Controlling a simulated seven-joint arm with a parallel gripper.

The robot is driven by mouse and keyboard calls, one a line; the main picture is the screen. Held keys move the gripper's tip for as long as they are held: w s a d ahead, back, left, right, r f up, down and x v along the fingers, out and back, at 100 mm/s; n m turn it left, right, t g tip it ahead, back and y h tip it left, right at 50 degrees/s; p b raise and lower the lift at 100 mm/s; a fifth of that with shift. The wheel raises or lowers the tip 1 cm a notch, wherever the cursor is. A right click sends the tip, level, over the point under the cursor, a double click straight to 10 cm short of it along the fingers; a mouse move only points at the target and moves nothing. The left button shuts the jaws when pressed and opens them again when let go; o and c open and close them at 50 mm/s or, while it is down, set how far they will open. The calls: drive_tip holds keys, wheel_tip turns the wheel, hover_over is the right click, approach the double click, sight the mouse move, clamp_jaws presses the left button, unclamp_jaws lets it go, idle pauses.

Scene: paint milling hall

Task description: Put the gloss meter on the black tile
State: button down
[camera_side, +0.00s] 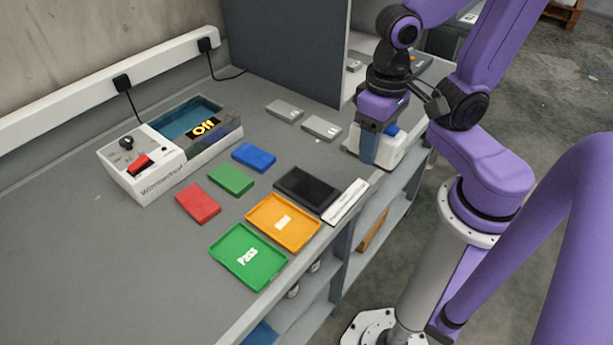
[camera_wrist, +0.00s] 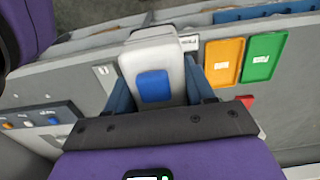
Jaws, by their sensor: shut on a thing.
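The gloss meter (camera_side: 392,155) is a white block with a blue patch on top, at the bench's right edge in the side view. My gripper (camera_side: 369,150) is shut on it, with blue fingers on either side. The meter also fills the space between my fingers in the wrist view (camera_wrist: 149,55). I cannot tell whether its base touches the bench. The black tile (camera_side: 307,188) lies flat and bare on the bench, to the left of and nearer the camera than the meter. It is hidden in the wrist view.
A white label strip (camera_side: 346,202) lies beside the black tile. The orange tray (camera_side: 283,222) and green Pass tray (camera_side: 247,257) are nearer the camera. Red (camera_side: 198,202), green (camera_side: 231,179) and blue (camera_side: 254,157) blocks lie left. Two grey plates (camera_side: 321,127) lie behind, near a partition (camera_side: 290,45).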

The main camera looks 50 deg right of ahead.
drive_tip(key=w+a+f, duration=0.1)
drive_tip(key=w+f, duration=0.2)
drive_tip(key=w, duration=0.1)
drive_tip(key=w+a+f, duration=0.1)
drive_tip(key=w+f, duration=0.2)
drive_tip(key=w, duration=0.1)
drive_tip(key=w+a+f, duration=0.1)
drive_tip(key=w+f, duration=0.2)
drive_tip(key=w, duration=0.1)
drive_tip(key=shift+w+a+f, duration=0.15)
drive_tip(key=shift+w+a, duration=0.05)
drive_tip(key=shift+a, duration=0.2)
drive_tip(key=shift+w+f, duration=0.1)
drive_tip(key=shift+f, duration=1.55)
drive_tip(key=shift+f, duration=0.1)
drive_tip(key=shift+c, duration=2)
unclamp_jaws()
